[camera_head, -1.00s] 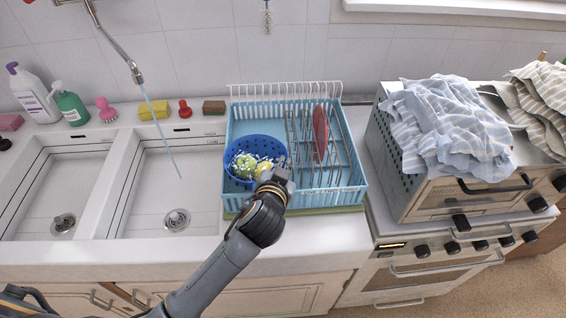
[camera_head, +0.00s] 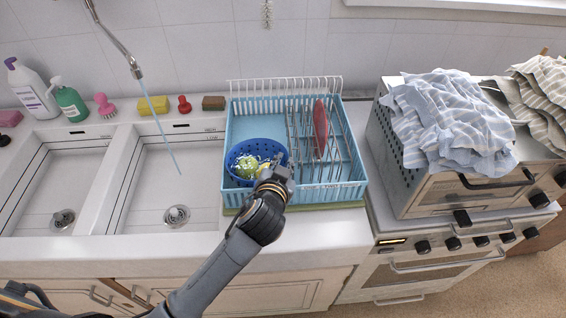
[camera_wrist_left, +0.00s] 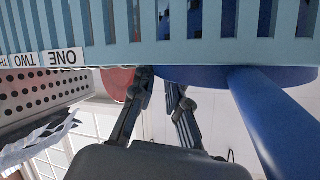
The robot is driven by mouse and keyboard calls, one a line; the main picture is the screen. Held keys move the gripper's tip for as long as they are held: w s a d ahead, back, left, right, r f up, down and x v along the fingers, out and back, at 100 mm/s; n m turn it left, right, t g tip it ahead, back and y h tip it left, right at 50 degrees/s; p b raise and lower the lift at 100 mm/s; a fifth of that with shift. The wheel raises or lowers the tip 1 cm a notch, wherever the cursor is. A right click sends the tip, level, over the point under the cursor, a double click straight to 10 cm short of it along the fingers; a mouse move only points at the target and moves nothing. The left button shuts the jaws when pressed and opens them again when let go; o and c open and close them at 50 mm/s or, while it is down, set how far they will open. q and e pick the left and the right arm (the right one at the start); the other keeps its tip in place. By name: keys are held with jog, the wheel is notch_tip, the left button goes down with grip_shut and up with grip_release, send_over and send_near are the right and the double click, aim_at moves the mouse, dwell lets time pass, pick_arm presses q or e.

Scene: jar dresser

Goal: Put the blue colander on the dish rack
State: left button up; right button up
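The blue colander (camera_head: 238,180) sits in the front left part of the light-blue dish rack (camera_head: 330,196), with green and yellow items inside it. My left gripper (camera_head: 276,176) is at the colander's right front, over the rack's front edge. In the left wrist view, which is upside down, the fingers (camera_wrist_left: 157,85) stand apart with a gap between them. The colander's blue rim and handle (camera_wrist_left: 265,115) show there beside the fingers, and the handle passes outside them. The rack wall (camera_wrist_left: 200,30) fills the top. The colander's underside is hidden. My right gripper is not in view.
A red plate (camera_head: 320,125) stands in the rack's wire slots. Two sinks lie to the left, with water running from the faucet (camera_head: 110,45). An oven (camera_head: 420,200) with a striped cloth (camera_head: 450,125) on top stands close on the right.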

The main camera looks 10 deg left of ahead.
pick_arm(q)
jog(key=shift+r+p, duration=0.35)
jog(key=shift+r, duration=0.15)
jog(key=b+v, duration=0.2)
jog(key=v, duration=1)
